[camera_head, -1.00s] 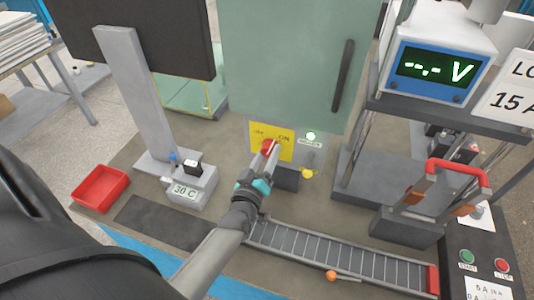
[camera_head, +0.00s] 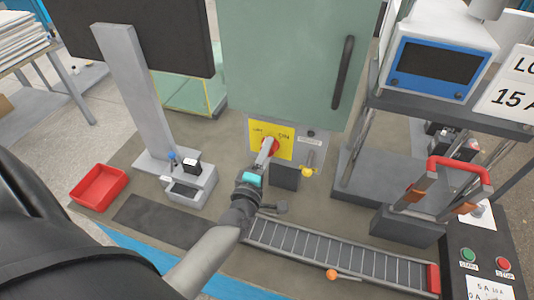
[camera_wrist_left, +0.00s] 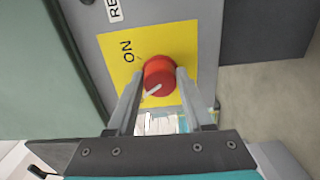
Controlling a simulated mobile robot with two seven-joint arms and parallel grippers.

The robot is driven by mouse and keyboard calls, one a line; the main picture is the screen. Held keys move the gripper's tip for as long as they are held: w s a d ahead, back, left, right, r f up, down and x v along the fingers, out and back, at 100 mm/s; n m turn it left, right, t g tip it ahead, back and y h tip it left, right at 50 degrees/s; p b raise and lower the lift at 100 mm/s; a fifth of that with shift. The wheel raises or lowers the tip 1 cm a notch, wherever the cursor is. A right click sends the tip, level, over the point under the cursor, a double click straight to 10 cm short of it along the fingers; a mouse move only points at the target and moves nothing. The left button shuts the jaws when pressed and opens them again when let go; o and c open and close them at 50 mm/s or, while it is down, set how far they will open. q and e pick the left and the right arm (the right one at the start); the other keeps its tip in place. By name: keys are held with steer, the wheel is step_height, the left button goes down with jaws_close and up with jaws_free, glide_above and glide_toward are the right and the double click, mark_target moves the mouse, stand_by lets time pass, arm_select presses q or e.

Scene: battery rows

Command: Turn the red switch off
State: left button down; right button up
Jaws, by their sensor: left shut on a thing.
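My left gripper (camera_head: 266,152) reaches the knob from the front. In the left wrist view its two fingers (camera_wrist_left: 157,92) are shut on the sides of the red knob (camera_wrist_left: 159,76). The knob's white pointer line points down and left in that view, away from the ON mark. The lamp (camera_head: 310,133) beside the plate is dark. My right gripper is not in view.
A voltage display (camera_head: 437,65) with a dark screen stands at the right. A red-handled lever switch (camera_head: 458,170) is below it. A roller conveyor (camera_head: 340,250) runs in front, and a red tray (camera_head: 99,187) is at the left.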

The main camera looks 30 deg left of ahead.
arm_select(q)
steer(key=shift+n, duration=1.3)
steer(key=shift+b, duration=0.3)
steer(key=shift+c, duration=1.5)
jaws_free()
steer(key=shift+s, duration=0.1)
steer(key=v, duration=1.5)
steer(key=shift+b, duration=0.3)
